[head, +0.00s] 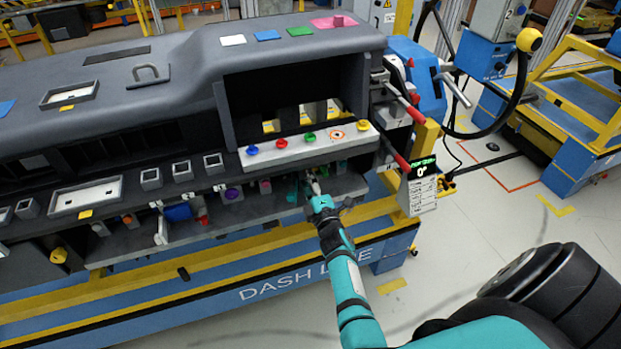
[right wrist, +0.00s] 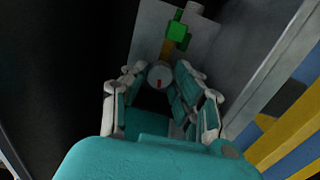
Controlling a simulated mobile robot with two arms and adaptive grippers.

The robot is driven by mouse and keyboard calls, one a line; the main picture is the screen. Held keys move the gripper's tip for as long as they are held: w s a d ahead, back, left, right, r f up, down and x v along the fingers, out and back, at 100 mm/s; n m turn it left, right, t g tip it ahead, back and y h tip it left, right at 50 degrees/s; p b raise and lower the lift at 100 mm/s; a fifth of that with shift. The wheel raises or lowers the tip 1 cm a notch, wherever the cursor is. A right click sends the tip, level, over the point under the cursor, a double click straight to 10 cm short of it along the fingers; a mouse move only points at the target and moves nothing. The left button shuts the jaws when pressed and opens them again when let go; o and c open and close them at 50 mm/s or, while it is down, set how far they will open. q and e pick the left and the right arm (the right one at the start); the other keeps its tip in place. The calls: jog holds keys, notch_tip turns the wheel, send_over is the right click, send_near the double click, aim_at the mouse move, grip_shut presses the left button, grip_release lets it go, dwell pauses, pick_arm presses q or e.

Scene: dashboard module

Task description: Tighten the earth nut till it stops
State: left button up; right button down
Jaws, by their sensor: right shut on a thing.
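The earth nut (right wrist: 159,76) appears to be the round grey piece with a red mark, seen between the fingertips in the right wrist view. My right gripper (right wrist: 160,88) is shut on it. Just beyond it are a yellow-brown strip and a green block (right wrist: 178,32) on a grey plate. In the head view my right gripper (head: 314,186) reaches into the lower opening of the dashboard module (head: 190,85), below the white strip of coloured knobs. The nut is hidden there by the gripper and shade. My left gripper is not in view.
The white strip (head: 265,156) with several coloured knobs overhangs the gripper. A yellow beam and blue base (head: 290,290) run below. A dark wall lies close on the left in the right wrist view.

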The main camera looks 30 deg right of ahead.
jog(key=shift+m+p, duration=0.3)
jog(key=shift+m, duration=0.6)
jog(key=shift+f, duration=0.1)
jog(key=c, duration=1)
grip_release()
jog(key=shift+c, duration=0.2)
